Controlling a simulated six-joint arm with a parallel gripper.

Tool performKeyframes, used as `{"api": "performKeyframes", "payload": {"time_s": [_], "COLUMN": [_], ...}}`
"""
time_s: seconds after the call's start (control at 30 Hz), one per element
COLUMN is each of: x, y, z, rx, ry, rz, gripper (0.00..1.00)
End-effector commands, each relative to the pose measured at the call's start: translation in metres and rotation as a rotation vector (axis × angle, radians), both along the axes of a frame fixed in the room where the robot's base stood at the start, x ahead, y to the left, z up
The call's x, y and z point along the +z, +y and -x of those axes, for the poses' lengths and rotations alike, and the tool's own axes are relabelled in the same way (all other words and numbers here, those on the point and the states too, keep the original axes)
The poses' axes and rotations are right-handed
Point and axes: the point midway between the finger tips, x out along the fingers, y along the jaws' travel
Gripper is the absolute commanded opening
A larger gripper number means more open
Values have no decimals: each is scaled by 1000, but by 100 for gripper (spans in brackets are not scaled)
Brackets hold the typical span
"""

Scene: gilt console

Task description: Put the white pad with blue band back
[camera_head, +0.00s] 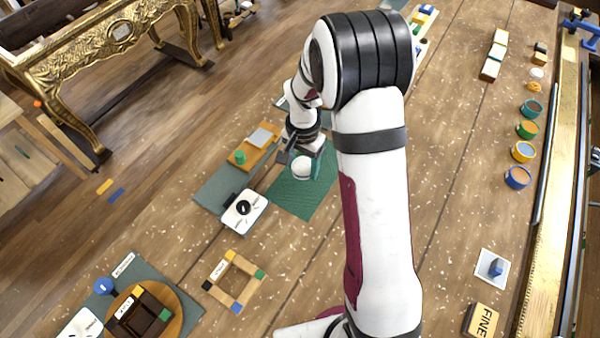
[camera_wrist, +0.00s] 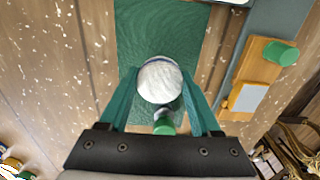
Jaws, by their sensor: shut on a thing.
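The white pad with the blue band (camera_wrist: 160,82) is round, with a pale fluffy top and a thin bluish band at its edge. It is between the two green fingers of my gripper (camera_wrist: 161,104), which are shut on it. In the head view the pad (camera_head: 301,168) shows at the fingers of my gripper (camera_head: 304,160), over a dark green mat (camera_head: 300,197). I cannot tell whether it touches the mat. The mat also shows in the wrist view (camera_wrist: 135,30). A small green cylinder (camera_wrist: 164,126) shows just below the pad in the wrist view.
Left of the mat, a wooden block with a green knob (camera_head: 239,157) and a white device with a black dial (camera_head: 243,208) stand on a grey board. A square wooden frame (camera_head: 234,280) lies nearer. Several paint pots (camera_head: 523,152) line the right. The mat's front part is clear.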

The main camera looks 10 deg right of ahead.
Motion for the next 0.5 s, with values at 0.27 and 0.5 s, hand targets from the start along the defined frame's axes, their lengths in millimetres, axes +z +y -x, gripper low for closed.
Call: {"api": "performKeyframes", "payload": {"time_s": [0.27,0.5], "x": [-43,-44], "y": [6,6], "z": [-3,-4], "rx": [-1,-1], "ry": [1,-1], "rz": [0,0], "gripper": [20,20]}}
